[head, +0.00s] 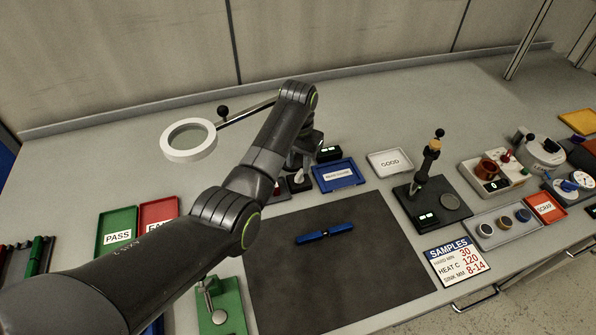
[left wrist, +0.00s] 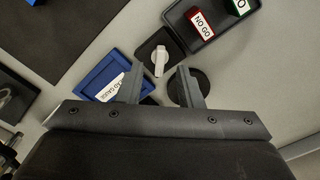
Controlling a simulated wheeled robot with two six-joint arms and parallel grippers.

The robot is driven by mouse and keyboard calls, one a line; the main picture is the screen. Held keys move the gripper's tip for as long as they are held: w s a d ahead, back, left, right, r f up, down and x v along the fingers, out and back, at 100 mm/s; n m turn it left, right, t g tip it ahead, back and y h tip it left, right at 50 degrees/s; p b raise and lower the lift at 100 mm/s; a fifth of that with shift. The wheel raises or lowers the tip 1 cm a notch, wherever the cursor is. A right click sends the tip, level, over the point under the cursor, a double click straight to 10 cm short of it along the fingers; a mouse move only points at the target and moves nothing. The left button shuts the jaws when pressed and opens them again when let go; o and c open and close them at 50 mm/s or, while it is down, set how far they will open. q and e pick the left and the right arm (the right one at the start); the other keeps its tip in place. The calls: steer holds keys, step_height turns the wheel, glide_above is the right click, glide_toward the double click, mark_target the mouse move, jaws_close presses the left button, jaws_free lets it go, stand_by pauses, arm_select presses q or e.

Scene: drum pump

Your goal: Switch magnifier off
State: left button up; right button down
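The magnifier (head: 189,140) is a white ring on a jointed arm at the left back of the bench. A white rotary knob on a black plate (head: 298,179) sits just in front of my left gripper (head: 303,158); which way its marks read is too small to tell. In the left wrist view the knob (left wrist: 160,60) lies just beyond the gap between the two fingertips of the left gripper (left wrist: 161,80). The fingers are apart with nothing between them, and they do not appear to touch the knob. The right gripper is not in view.
A blue labelled tray (head: 338,187) lies right of the knob. A dark tray with a red NO GO block (left wrist: 200,22) and a green GO block is close by. A dark round base (left wrist: 203,88) is beside one finger. The dark mat (head: 330,280) holds a blue rod.

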mark_target(298, 175)
arm_select(q)
steer(key=shift+f, duration=2.35)
jaws_close()
